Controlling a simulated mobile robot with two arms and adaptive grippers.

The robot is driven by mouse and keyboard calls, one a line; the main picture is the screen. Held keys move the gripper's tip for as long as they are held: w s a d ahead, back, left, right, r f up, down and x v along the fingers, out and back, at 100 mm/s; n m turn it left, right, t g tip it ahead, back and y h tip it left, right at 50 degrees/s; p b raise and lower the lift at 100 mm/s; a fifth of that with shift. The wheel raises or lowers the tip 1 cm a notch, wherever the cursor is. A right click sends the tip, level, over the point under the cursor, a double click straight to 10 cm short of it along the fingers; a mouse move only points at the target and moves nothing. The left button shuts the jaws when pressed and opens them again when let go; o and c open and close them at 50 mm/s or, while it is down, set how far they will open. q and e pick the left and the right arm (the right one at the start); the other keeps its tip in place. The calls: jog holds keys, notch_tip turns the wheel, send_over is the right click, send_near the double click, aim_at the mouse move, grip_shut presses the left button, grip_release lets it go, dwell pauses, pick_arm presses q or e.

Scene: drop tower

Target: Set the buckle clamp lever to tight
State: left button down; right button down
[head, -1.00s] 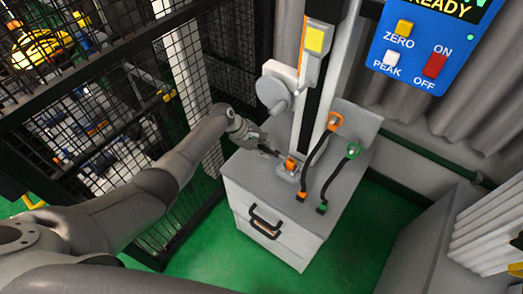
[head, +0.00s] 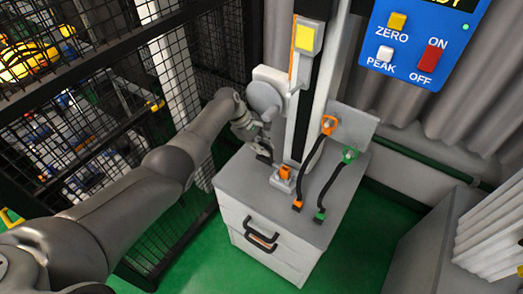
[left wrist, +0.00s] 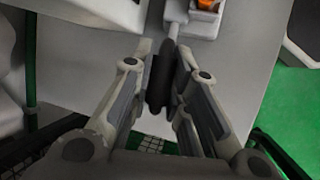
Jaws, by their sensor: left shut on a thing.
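The buckle clamp (head: 281,181) sits on the grey cabinet top at the foot of the tall column, with an orange piece (head: 284,172) in it. In the left wrist view the clamp's pale base (left wrist: 200,22) and its orange piece (left wrist: 206,4) show at the top edge. The lever has a pale metal rod and a black grip (left wrist: 160,82). My left gripper (head: 264,157) is above and left of the clamp, and its fingers (left wrist: 168,88) are around the black grip. The lever's exact angle is hard to tell. My right gripper is not in view.
An orange-ended strap (head: 313,162) and a green-ended strap (head: 334,182) lie right of the clamp. The column (head: 305,95) with a grey round part (head: 265,98) rises behind. A mesh fence (head: 180,85) stands left. A blue control panel (head: 418,42) hangs upper right.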

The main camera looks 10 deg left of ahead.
pick_arm(q)
jog(key=shift+w+r, duration=0.2)
jog(key=shift+w, duration=0.05)
jog(key=c, duration=1.4)
grip_release()
jog(key=shift+d, duration=0.1)
jog(key=shift+o, duration=0.2)
jog(key=shift+f, duration=0.1)
jog(key=shift+s, duration=0.1)
